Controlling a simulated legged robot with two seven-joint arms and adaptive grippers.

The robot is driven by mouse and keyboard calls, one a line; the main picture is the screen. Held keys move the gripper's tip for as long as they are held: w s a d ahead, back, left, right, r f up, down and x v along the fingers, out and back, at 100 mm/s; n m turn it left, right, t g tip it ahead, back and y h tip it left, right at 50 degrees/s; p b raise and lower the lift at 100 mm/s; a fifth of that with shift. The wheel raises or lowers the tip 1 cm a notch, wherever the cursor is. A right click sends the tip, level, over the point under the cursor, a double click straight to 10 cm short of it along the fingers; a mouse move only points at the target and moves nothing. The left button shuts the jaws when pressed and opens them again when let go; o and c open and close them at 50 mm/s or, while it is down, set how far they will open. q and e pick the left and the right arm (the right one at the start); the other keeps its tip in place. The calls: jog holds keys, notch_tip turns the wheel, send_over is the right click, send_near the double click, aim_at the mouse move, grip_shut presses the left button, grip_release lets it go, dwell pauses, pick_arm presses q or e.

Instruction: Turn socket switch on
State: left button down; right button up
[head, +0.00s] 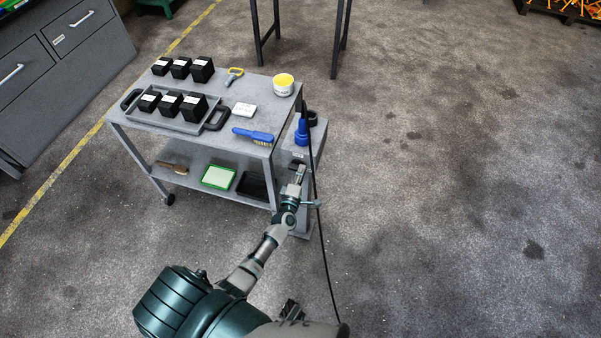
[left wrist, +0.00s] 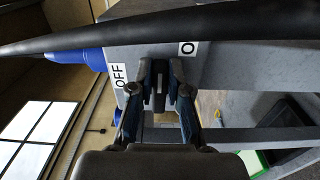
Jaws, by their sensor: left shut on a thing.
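The socket box (head: 318,135) is a grey post-like box at the right end of the trolley, with a blue plug (head: 301,133) on top. In the left wrist view the box face (left wrist: 215,60) carries an "OFF" label (left wrist: 122,75) on the left and a partly cut-off label beginning with "O" (left wrist: 187,48) on the right. My left gripper (head: 299,170) is at the front of the box. In the left wrist view its fingers (left wrist: 160,78) are closed around the dark switch (left wrist: 159,98) between the labels; the fingers hide much of it. My right gripper is not in view.
A black cable (head: 318,215) hangs in front of the box and crosses the top of the left wrist view (left wrist: 200,22). The grey trolley (head: 225,140) stands left of the box, with black boxes, a blue brush (head: 253,135) and a tub. The floor to the right is clear.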

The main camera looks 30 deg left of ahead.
pick_arm(q)
jog(key=shift+s+d+f, duration=0.1)
jog(key=shift+d+f, duration=0.2)
jog(key=shift+f, duration=0.05)
jog(key=c, duration=1.3)
grip_release()
jog(key=shift+o, duration=0.9)
jog(key=shift+r, duration=0.1)
jog(key=v, duration=1.2)
